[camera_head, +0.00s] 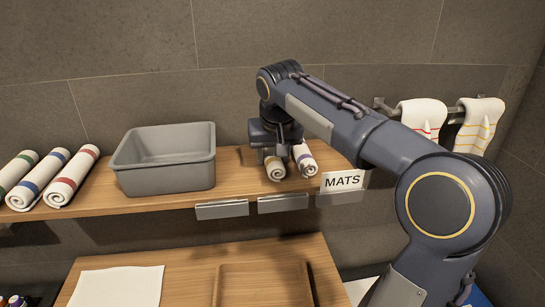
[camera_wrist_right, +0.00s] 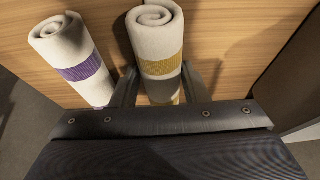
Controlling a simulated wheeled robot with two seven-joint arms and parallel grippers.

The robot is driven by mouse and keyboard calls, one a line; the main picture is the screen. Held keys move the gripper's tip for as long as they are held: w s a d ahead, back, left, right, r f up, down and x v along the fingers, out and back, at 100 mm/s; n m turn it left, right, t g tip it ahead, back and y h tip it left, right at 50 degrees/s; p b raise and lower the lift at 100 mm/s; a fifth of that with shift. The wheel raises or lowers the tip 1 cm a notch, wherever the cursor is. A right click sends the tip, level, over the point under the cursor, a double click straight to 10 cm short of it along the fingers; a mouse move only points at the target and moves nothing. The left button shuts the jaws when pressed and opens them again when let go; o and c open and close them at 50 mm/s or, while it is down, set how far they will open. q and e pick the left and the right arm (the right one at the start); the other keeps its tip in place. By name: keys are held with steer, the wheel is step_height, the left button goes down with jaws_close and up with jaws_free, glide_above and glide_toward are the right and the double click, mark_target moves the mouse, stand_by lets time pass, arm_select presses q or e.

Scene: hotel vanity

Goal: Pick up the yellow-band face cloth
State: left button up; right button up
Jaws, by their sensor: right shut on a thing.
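The yellow-band face cloth (camera_head: 275,172) is a white roll on the wooden shelf, left of the purple-band roll. In the right wrist view it (camera_wrist_right: 157,48) stands between the fingers of my right gripper (camera_wrist_right: 158,88), its wide yellow band just above them. My right gripper (camera_head: 276,152) is shut on it from above in the head view and hides part of it. I cannot tell whether the cloth is clear of the shelf. My left gripper is not in view.
The purple-band roll (camera_head: 306,160) lies close beside, also in the wrist view (camera_wrist_right: 75,60). A grey bin (camera_head: 165,160) and several rolls (camera_head: 72,175) are to the left. A MATS sign (camera_head: 342,181) is at the shelf edge. Striped towels (camera_head: 480,120) hang at right; a wooden tray (camera_head: 262,285) lies below.

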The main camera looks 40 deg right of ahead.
mark_target(272, 150)
steer(key=shift+r, duration=0.1)
steer(key=shift+r, duration=0.3)
step_height(272, 150, up, 2)
steer(key=shift+r+b, duration=0.25)
steer(key=shift+b, duration=0.05)
steer(key=s+a+r, duration=0.3)
steer(key=a+r, duration=0.6)
steer(key=a, duration=0.4)
steer(key=shift+s+a+r, duration=0.25)
steer(key=shift+a+r, duration=0.05)
steer(key=shift+r, duration=0.05)
